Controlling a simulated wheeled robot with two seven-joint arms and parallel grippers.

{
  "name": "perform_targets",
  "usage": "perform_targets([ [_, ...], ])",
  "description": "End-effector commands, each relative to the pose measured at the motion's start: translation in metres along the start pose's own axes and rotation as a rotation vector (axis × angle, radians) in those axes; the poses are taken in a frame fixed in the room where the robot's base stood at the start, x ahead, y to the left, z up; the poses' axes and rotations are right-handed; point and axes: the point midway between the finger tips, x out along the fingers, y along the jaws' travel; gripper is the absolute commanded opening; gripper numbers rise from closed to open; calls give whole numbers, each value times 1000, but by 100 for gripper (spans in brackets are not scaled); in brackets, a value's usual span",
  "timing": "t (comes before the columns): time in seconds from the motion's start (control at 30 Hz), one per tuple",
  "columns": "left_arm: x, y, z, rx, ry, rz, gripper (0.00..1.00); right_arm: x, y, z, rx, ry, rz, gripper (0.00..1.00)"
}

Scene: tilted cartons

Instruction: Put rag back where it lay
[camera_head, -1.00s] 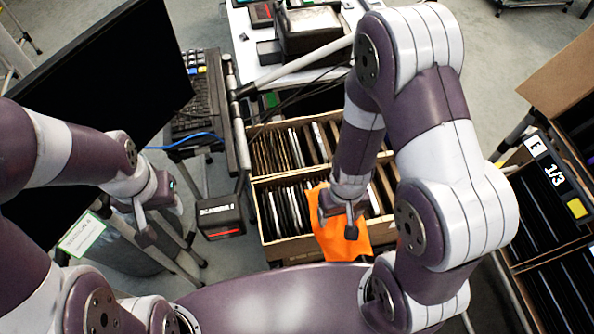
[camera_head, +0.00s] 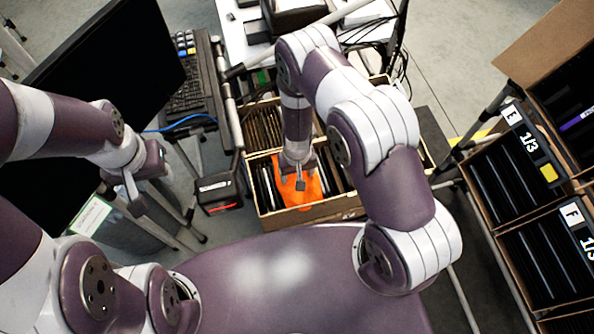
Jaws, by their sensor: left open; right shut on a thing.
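The orange rag (camera_head: 309,192) shows at the front of the divided carton (camera_head: 322,212), partly hidden by my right gripper. My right gripper (camera_head: 300,183) points down over the carton and is shut on the rag. The rag spreads over the upright sleeves in the front compartment; whether it rests on them I cannot tell. My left gripper (camera_head: 132,196) is open and empty at the left, well away from the carton, in front of the dark monitor.
A black scanner box (camera_head: 215,190) stands left of the carton. A large monitor (camera_head: 110,75) and keyboard (camera_head: 188,88) are at upper left. Tilted cartons (camera_head: 510,165) labelled E and F stand at right. A white table (camera_head: 235,40) with devices is behind.

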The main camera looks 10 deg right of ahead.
Motion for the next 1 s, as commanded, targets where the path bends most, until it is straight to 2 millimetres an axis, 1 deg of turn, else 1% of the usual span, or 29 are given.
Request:
perform_targets([
  [0.13, 0, 0, 0, 0, 0, 0, 43, -1, 0, 0, 0, 0, 0, 45],
  [0.17, 0, 0, 0, 0, 0, 0, 43, 0, 0, 0, 0, 0, 0, 77],
  [0.2, 0, 0, 0, 0, 1, 0, 43, -1, 0, 0, 0, 0, 0, 90],
  [0.23, 0, 0, 0, 0, 1, 0, 43, -1, 0, 0, 0, 0, 0, 99],
  [0.5, 0, 0, 0, 0, 0, 0, 43, -1, 0, 0, 0, 0, 0, 99],
  [0.57, -1, 0, 0, 0, 0, 0, 43, -4, 0, 0, -1, 0, 0, 99],
  [0.63, -2, 0, 0, 0, 0, 0, 43, -11, 0, -1, -2, 1, 0, 99],
  [0.67, -2, 0, 0, 0, 0, 0, 43, -16, 0, 0, -2, 0, 0, 99],
  [0.73, -6, 0, -1, 0, 0, 0, 43, -33, 0, 0, -1, 1, 0, 99],
  [0.9, -30, 0, -4, 0, 1, 0, 43, -84, 0, 0, -1, 0, 0, 99],
  [1.0, -43, 0, -5, 0, 1, 0, 43, -106, 0, 0, -2, 0, 0, 99],
])
